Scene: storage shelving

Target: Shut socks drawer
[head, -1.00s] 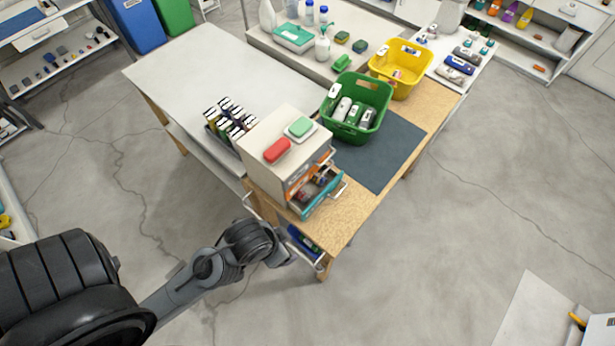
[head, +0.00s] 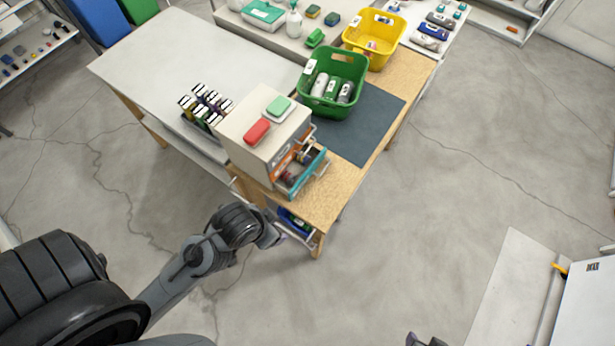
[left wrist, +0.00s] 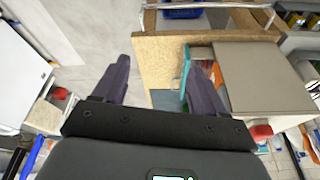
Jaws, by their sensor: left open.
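A beige drawer cabinet (head: 262,140) stands on the wooden end of the workbench. Its lower drawer, with a teal front (head: 311,174), is pulled out, and items show inside. Labels are too small to read, so I cannot tell which drawer is for socks. My left gripper (head: 277,236) is beside the bench end, in front of and below the open drawer. In the left wrist view, my left gripper (left wrist: 162,82) is open and empty, with the teal drawer front (left wrist: 186,72) near its right finger.
A green basket (head: 325,108) stands behind, a yellow one (head: 375,50) farther back. Open floor (head: 400,230) lies right of the bench.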

